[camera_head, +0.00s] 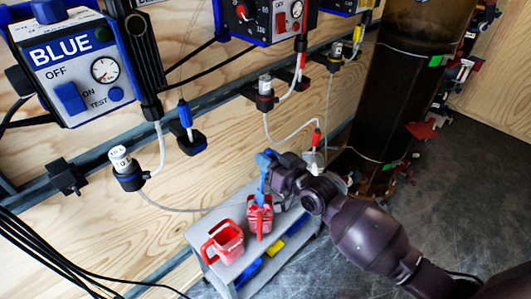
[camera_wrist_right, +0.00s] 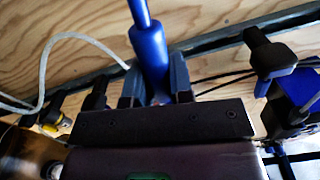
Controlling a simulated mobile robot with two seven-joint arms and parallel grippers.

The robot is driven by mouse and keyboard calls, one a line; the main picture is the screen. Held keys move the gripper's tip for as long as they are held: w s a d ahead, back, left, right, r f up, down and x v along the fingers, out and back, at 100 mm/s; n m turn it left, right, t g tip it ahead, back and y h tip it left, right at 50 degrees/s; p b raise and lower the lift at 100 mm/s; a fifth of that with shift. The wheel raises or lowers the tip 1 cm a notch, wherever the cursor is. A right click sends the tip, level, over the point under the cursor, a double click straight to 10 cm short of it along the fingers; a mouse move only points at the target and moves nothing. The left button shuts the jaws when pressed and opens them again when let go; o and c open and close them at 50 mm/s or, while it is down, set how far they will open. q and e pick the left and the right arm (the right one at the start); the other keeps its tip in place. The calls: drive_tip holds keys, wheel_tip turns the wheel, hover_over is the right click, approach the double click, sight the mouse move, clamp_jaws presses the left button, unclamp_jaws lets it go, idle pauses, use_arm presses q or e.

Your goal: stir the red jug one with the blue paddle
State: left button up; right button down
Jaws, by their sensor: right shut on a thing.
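Two red jugs are on the small grey cart in the head view: a wide open one (camera_head: 222,243) at the left and a narrower one (camera_head: 260,218) right of it. I cannot read which is jug one. My right gripper (camera_head: 272,168) is shut on the blue paddle (camera_head: 263,180), above the narrower jug. The paddle is roughly upright and its lower end meets the top of that jug; how deep it reaches is hidden. In the right wrist view the blue handle (camera_wrist_right: 149,45) stands between the fingers (camera_wrist_right: 154,88). My left gripper is out of view.
The grey cart (camera_head: 222,272) has blue and yellow items on its lower shelf. Behind it is a plywood wall with a rail, hoses and a BLUE control box (camera_head: 85,70). A dark cylinder (camera_head: 400,90) stands at the right. Grey floor (camera_head: 450,185) is open at the right.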

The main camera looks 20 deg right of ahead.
drive_tip(key=shift+f+b, duration=0.5)
drive_tip(key=shift+f, duration=1)
drive_tip(key=shift+f+b, duration=0.55)
drive_tip(key=shift+f, duration=0.65)
use_arm(q)
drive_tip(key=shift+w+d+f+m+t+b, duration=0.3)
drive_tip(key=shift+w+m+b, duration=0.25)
drive_tip(key=shift+b, duration=0.5)
use_arm(e)
drive_tip(key=shift+f, duration=2.3)
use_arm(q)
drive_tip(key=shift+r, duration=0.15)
